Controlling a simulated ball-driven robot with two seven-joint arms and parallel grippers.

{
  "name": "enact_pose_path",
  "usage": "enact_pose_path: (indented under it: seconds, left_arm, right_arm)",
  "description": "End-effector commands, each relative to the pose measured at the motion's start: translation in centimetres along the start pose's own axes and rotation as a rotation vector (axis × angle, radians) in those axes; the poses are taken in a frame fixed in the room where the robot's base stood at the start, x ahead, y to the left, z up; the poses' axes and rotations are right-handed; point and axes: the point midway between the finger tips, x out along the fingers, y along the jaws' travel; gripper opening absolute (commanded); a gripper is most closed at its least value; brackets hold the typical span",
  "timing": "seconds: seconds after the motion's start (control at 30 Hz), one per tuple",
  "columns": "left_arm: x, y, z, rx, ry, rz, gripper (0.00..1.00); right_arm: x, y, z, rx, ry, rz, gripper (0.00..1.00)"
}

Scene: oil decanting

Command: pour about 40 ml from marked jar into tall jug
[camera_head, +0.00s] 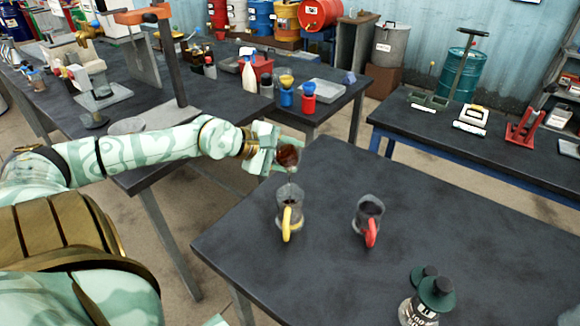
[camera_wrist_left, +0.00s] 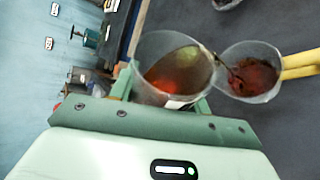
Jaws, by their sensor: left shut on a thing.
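My left gripper (camera_head: 268,150) is shut on a clear jar (camera_head: 289,156) holding red-brown liquid. It holds the jar tilted above a clear jug with a yellow handle (camera_head: 289,210), which stands upright near the table's left edge. In the left wrist view the held jar (camera_wrist_left: 172,72) has its mouth beside the jug's opening (camera_wrist_left: 252,72). A thin dark stream seems to run between them, and dark red liquid shows in the jug. A white label shows partly on the jar. A second jug with a red handle (camera_head: 369,212) stands to the right. My right gripper is out of view.
The table's right part is clear. A cluttered bench (camera_head: 220,95) lies behind on the left, and another bench (camera_head: 455,145) stands back right.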

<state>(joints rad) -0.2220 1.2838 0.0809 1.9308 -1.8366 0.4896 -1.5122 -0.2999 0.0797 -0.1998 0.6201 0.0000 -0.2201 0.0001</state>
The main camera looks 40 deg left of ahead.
Motion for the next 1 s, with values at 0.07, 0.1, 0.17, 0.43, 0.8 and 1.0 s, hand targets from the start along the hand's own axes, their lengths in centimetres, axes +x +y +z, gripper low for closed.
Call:
enact_pose_path:
  seconds: [0.07,0.1,0.17,0.43,0.8,1.0]
  left_arm:
    - [0.02,0.02,-0.01,0.006,0.002,0.003,0.18]
    - [0.03,0.01,-0.02,0.009,0.003,0.005,0.18]
    - [0.05,-0.01,-0.03,0.013,0.005,0.006,0.18]
    - [0.10,-0.06,-0.08,0.032,0.014,0.014,0.18]
    - [0.21,-0.01,-0.41,0.058,0.026,0.025,0.18]
    - [0.23,0.00,-0.52,0.067,0.029,0.028,0.18]
  right_arm:
    - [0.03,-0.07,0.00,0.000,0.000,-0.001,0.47]
    - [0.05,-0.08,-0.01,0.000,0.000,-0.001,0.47]
    - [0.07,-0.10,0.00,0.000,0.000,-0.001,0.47]
    - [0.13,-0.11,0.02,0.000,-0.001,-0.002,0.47]
    - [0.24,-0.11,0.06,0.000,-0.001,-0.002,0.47]
    - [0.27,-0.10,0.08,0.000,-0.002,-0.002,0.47]
